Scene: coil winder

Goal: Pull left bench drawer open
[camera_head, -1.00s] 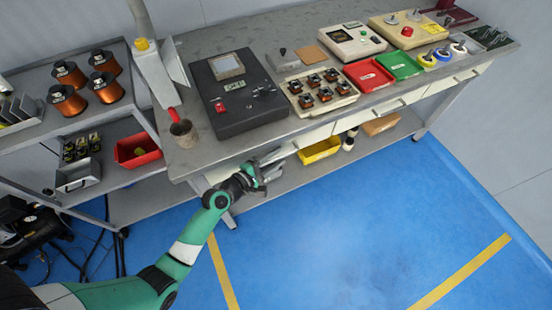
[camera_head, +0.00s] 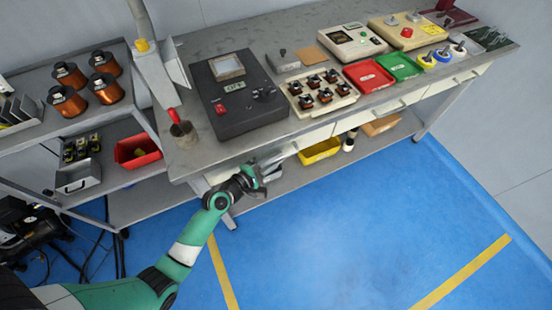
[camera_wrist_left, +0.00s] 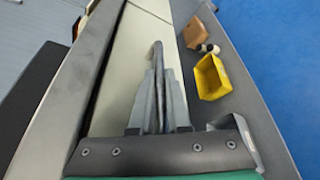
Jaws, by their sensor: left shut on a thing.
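The left bench drawer has a pale front (camera_head: 314,137) under the bench top's front edge, partly hidden behind my left gripper (camera_head: 279,157). In the left wrist view, the drawer front (camera_wrist_left: 128,65) runs alongside the fingers. My left gripper (camera_wrist_left: 160,90) is shut on the drawer's handle (camera_wrist_left: 158,52), a thin grey bar between the two fingers. The drawer looks shut or nearly so; I cannot tell whether there is a small gap. My right gripper is not in view.
A yellow bin (camera_head: 320,151) stands on the bench's lower shelf (camera_head: 285,180), right of the gripper; it also shows in the left wrist view (camera_wrist_left: 210,77). The blue floor (camera_head: 340,230) before the bench is clear. A black instrument box (camera_head: 235,95) stands above on the bench top.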

